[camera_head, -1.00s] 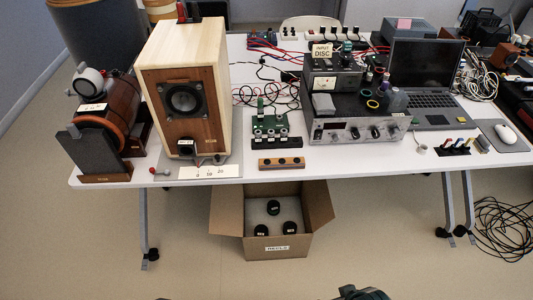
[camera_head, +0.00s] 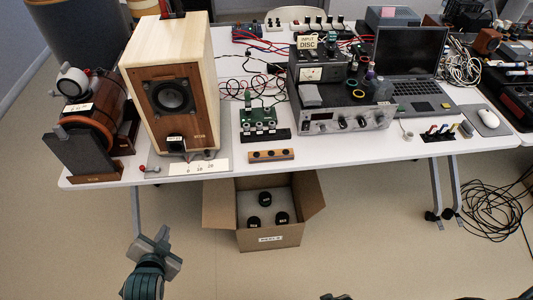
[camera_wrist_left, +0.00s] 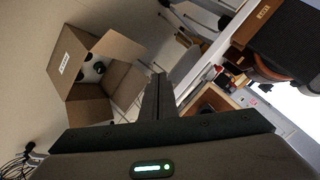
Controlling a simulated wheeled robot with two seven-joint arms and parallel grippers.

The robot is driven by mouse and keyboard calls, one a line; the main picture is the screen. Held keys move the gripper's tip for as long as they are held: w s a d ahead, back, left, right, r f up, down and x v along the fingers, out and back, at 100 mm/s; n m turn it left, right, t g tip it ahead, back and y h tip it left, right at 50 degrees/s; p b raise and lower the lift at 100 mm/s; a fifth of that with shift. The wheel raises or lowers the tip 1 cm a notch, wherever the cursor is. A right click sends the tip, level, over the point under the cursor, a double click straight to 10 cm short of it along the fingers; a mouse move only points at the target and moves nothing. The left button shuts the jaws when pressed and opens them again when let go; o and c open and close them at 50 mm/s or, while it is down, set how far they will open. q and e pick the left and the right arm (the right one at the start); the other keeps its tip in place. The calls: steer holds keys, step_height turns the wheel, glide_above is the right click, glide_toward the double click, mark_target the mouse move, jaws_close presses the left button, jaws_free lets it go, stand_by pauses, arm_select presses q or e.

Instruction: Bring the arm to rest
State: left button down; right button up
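My left gripper (camera_head: 158,240) is in the lower left of the head view, in front of the table and over bare floor. It also shows in the left wrist view (camera_wrist_left: 158,82), where its two fingers lie together in the middle with nothing visible between them. It touches nothing that I can see. Only small dark parts show at the bottom edge of the head view, right of the middle; I cannot make out my right gripper there.
The white table (camera_head: 350,150) carries a wooden speaker (camera_head: 173,60), a brown barrel-shaped device (camera_head: 88,115), an amplifier (camera_head: 345,120) and a laptop (camera_head: 410,60). An open cardboard box (camera_head: 270,237) with three black round items stands on the floor. Cables (camera_head: 490,205) lie at right.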

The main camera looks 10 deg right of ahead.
arm_select(q)
steer(key=w+d+r+m+t, duration=0.1)
steer(key=w+r+m+t, duration=0.3)
steer(key=w, duration=0.5)
steer(key=m+t+h, duration=0.1)
steer(key=m+t, duration=0.2)
steer(key=m, duration=0.3)
glide_toward(177, 150)
steer(key=shift+s+a+f, duration=0.1)
steer(key=shift+a+f, duration=0.05)
steer(key=shift+f, duration=0.05)
arm_select(e)
steer(key=s+d+f, duration=0.2)
steer(key=s+f, duration=1.3)
steer(key=f, duration=0.3)
steer(key=shift+g, duration=0.3)
steer(key=shift+w, duration=0.1)
arm_select(q)
steer(key=w+b, duration=0.2)
steer(key=w, duration=0.3)
steer(key=shift+w, duration=0.95)
arm_select(e)
steer(key=w+a+r+t, duration=0.1)
steer(key=w+a+t, duration=0.1)
steer(key=w, duration=0.6)
steer(key=shift+a+y, duration=0.4)
steer(key=shift+a, duration=0.15)
